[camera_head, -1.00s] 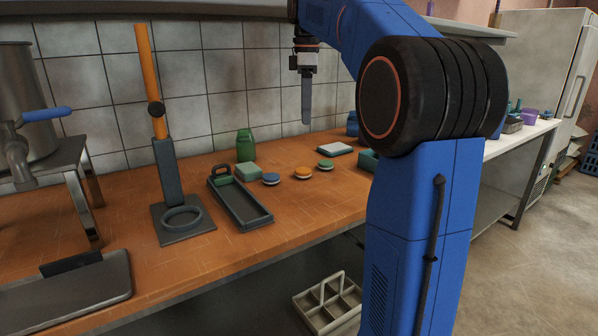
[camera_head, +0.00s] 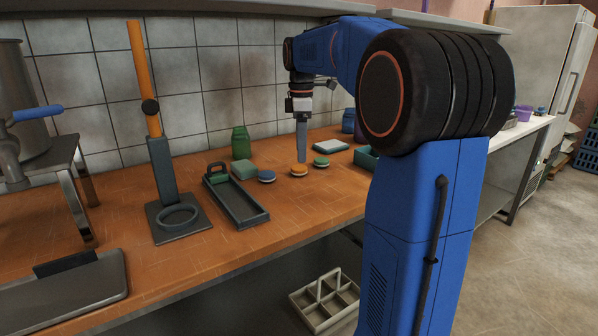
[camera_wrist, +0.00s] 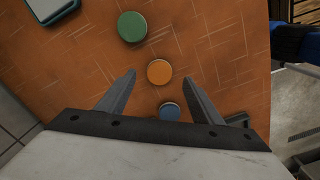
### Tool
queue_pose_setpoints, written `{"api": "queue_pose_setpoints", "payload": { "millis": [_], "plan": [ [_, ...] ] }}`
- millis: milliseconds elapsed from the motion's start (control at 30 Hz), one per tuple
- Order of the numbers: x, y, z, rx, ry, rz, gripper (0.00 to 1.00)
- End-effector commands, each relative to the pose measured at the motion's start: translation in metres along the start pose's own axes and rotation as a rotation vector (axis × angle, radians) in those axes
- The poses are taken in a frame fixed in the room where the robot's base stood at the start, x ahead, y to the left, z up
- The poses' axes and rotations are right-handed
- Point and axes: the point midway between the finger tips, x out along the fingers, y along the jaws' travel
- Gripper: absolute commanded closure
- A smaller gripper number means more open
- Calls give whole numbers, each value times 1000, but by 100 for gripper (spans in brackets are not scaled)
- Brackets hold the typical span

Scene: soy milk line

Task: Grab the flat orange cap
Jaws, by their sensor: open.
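The flat orange cap (camera_head: 299,169) lies on the orange-brown tiled counter between a blue cap (camera_head: 266,175) and a green cap (camera_head: 321,161). My gripper (camera_head: 301,158) points down, above or just behind the orange cap in the head view; the exact gap is hard to tell. In the wrist view the orange cap (camera_wrist: 159,72) lies a little beyond the line of the two fingertips, roughly centred between them. The fingers (camera_wrist: 157,82) are apart with nothing held. The green cap (camera_wrist: 132,26) lies farther out, and the blue cap (camera_wrist: 169,111) lies nearer, between the fingers.
A pale flat box (camera_head: 330,145) and a teal container (camera_head: 367,159) are to the right. The counter in front of the caps is clear.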

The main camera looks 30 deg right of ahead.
Motion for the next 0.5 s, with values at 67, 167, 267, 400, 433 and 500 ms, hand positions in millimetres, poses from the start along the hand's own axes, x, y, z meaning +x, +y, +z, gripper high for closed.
{"api": "queue_pose_setpoints", "payload": {
  "millis": [67,167,267,400,433,500],
  "plan": [
    [5,0,-1,0,0,-1,40],
    [18,0,-4,0,-1,-2,40],
    [32,0,-7,0,-1,-2,40],
    [47,0,-7,1,0,-1,40],
    [49,0,-7,1,0,-2,40],
    [51,0,-7,1,0,-1,40]
  ]
}}
